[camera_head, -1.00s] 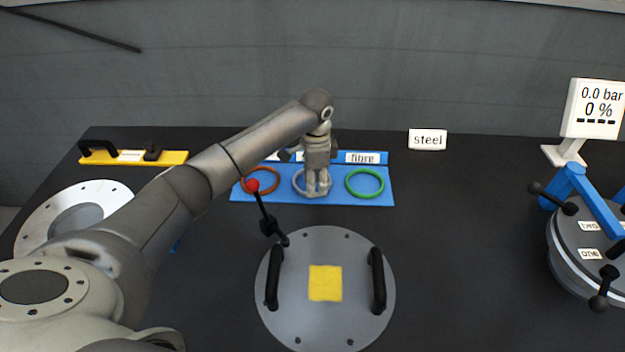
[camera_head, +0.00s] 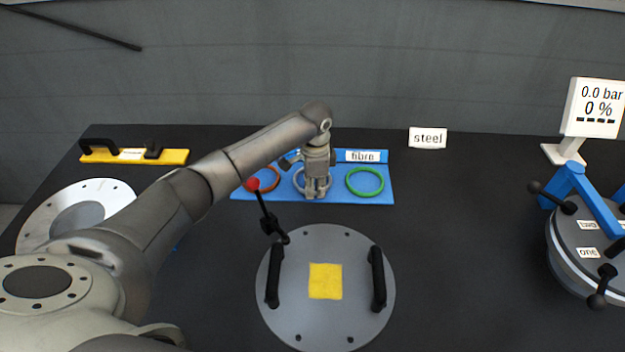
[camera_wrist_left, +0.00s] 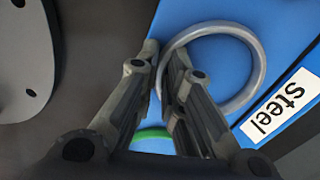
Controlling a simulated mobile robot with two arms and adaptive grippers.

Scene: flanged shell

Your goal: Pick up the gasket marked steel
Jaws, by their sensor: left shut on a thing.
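The grey ring gasket (camera_head: 299,180) lies at the middle place of the blue board (camera_head: 338,196), between an orange ring (camera_head: 265,184) and a green ring (camera_head: 365,182). In the left wrist view the grey gasket (camera_wrist_left: 256,62) is beside a label reading "Steel" (camera_wrist_left: 275,106). My left gripper (camera_head: 316,194) points down at the board and is shut on the near side of the gasket's rim. In the left wrist view its fingers (camera_wrist_left: 163,62) close around the rim. The gripper hides part of the gasket in the head view. My right gripper is not in view.
A round grey lid (camera_head: 325,322) with two black handles and a yellow patch lies in front of the board. A red-knobbed lever (camera_head: 253,184) stands close to the arm. A "steel" sign (camera_head: 428,138) stands at the back. A clamped vessel (camera_head: 590,250) is at right.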

